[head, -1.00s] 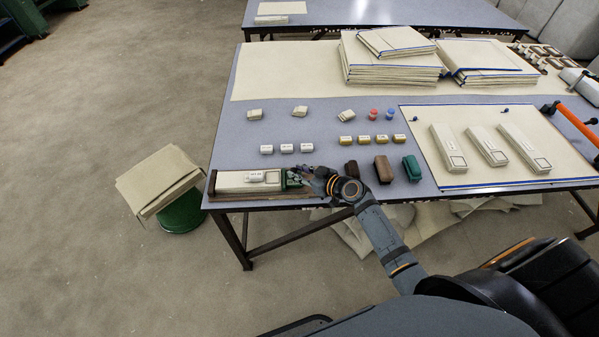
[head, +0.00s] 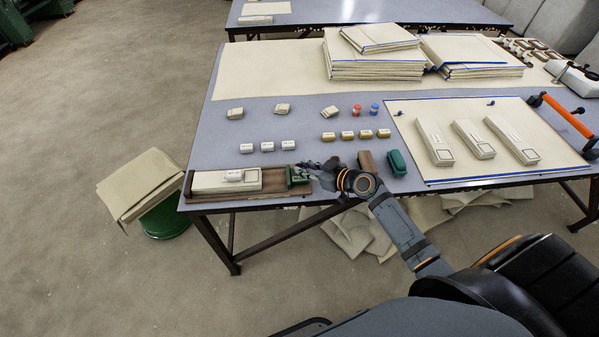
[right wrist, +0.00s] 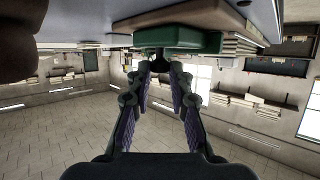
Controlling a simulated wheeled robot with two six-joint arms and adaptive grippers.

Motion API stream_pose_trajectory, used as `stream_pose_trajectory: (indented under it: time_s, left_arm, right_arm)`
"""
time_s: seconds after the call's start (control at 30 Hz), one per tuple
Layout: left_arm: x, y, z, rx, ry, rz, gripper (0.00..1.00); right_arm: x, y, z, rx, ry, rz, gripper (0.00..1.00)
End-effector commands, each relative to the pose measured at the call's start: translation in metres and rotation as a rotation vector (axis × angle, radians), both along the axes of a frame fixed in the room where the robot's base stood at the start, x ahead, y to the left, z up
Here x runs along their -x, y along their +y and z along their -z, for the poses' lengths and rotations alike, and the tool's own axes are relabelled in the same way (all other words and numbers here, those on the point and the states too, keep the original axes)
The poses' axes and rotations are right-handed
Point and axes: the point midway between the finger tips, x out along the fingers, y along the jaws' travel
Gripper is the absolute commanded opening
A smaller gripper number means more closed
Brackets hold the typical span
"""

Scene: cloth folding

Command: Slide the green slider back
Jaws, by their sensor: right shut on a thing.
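The green slider (head: 298,176) sits near the right end of a wooden rail tray (head: 275,190) at the table's front left edge. A flat pale box (head: 210,186) with a small white piece on top lies at the tray's left, with bare wood between it and the slider. My right gripper (head: 313,172) reaches in from the right and is shut on the slider. In the right wrist view the green slider (right wrist: 190,38) shows beyond the fingertips (right wrist: 160,62), partly hidden where they grip. My left gripper is not in view.
A dark green block (head: 397,163) and a brown block (head: 368,161) stand just right of my gripper. Small white boxes (head: 268,147) and yellow-banded boxes (head: 365,134) stand behind. A cream board (head: 410,120) with long boxes fills the right.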

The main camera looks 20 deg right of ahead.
Motion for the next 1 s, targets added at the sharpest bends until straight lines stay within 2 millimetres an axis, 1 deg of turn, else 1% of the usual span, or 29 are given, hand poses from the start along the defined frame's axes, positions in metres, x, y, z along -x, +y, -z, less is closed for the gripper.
stream_pose_trajectory:
  time_s: [0.07,0.27,0.3,0.4,0.47,0.77,0.87,1.0]
  left_arm:
    - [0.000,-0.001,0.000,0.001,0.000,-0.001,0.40]
    - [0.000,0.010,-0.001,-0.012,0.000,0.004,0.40]
    - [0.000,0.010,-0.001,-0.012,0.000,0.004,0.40]
    - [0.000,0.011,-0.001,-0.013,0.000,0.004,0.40]
    - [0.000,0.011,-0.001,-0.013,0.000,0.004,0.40]
    - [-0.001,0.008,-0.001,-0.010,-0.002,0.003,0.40]
    - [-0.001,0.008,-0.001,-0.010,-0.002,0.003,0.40]
    - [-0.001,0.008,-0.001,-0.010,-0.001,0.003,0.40]
  right_arm:
    - [0.000,-0.004,0.002,0.011,0.000,0.005,0.00]
    - [0.000,-0.004,0.001,0.011,0.000,0.006,0.00]
    - [0.000,-0.004,0.001,0.011,0.000,0.006,0.23]
    - [0.000,-0.004,0.001,0.010,0.000,0.006,0.36]
    - [0.000,-0.004,0.001,0.009,-0.001,0.005,0.43]
    - [0.001,-0.004,0.001,0.010,0.000,0.004,0.43]
    - [0.011,-0.010,-0.003,0.012,0.001,0.003,0.43]
    - [0.034,-0.023,-0.013,0.018,0.002,0.001,0.43]
